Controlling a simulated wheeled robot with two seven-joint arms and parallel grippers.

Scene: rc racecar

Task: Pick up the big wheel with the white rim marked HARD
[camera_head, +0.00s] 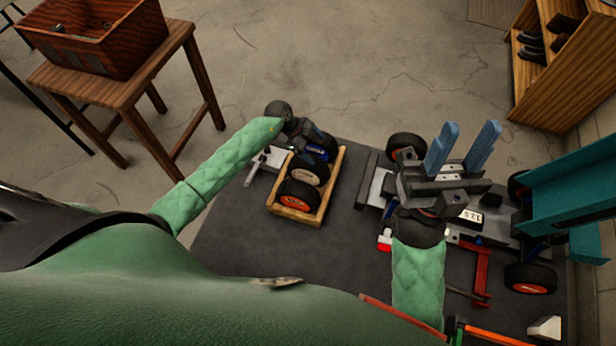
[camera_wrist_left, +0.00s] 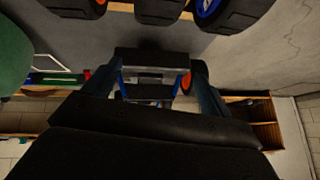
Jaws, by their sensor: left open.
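The white-rimmed wheel (camera_head: 304,173) stands in the middle of a wooden tray (camera_head: 271,199) in the head view; its lettering is too small to read. An orange-rimmed wheel (camera_head: 297,198) is in front of it, and a blue-rimmed wheel (camera_head: 319,151) is behind it. My left gripper (camera_head: 311,138) is open and empty at the tray's back end, above the wheels. In the left wrist view its jaws (camera_wrist_left: 153,70) are apart and wheels line the top edge, including a blue-rimmed one (camera_wrist_left: 228,12). My right gripper (camera_head: 464,145) is open over the car.
The racecar (camera_head: 500,222) stands on the dark table (camera_head: 335,255) to the right of the tray. A red part (camera_head: 480,272) lies in front of it. A teal rack (camera_head: 570,185) is at the right edge. A stool with a wooden box (camera_head: 95,35) stands at the back left.

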